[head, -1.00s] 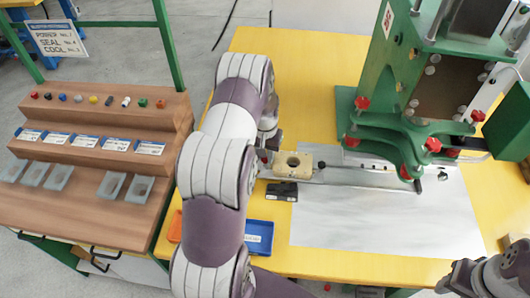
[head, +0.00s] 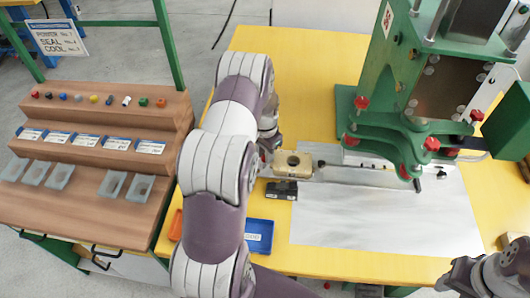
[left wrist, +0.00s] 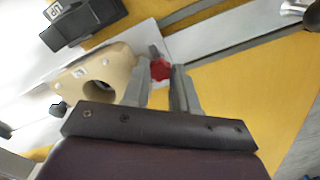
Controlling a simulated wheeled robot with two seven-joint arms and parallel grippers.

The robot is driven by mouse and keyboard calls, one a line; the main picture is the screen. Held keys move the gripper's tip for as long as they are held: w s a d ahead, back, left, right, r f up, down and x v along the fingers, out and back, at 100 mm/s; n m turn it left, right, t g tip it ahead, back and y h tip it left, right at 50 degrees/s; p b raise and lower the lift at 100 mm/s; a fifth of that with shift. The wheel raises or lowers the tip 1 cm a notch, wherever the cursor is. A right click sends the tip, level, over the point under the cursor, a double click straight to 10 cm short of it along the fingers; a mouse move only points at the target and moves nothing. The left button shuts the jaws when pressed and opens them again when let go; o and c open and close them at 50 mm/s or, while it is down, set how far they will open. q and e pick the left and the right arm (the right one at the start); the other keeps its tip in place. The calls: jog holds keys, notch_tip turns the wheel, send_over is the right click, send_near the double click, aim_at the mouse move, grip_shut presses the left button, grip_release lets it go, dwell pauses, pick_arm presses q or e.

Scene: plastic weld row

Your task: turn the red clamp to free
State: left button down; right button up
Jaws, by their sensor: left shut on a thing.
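The red clamp (left wrist: 160,69) shows in the left wrist view as a small red piece beside a beige block with a round hole (left wrist: 98,75). My left gripper (left wrist: 168,82) has its two fingers close around the clamp and is shut on it. In the head view the left gripper (head: 268,152) is at the left end of the metal rail, mostly hidden behind my arm. The beige block also shows there (head: 293,165). My right gripper (head: 458,276) is at the lower right, far from the clamp; its jaws are unclear.
A green press (head: 385,115) with several red knobs stands over the rail (head: 345,176). A black block (head: 281,190) and a blue tray (head: 259,237) lie near my left arm. A brown stepped rack (head: 90,195) stands at left. The grey sheet (head: 380,225) is clear.

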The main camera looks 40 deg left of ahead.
pick_arm(q)
jog(key=c, duration=1.2)
grip_release()
jog(key=shift+o, duration=0.2)
notch_tip(320, 180, up, 13)
jog(key=shift+b, duration=0.35)
jog(key=shift+f, duration=0.1)
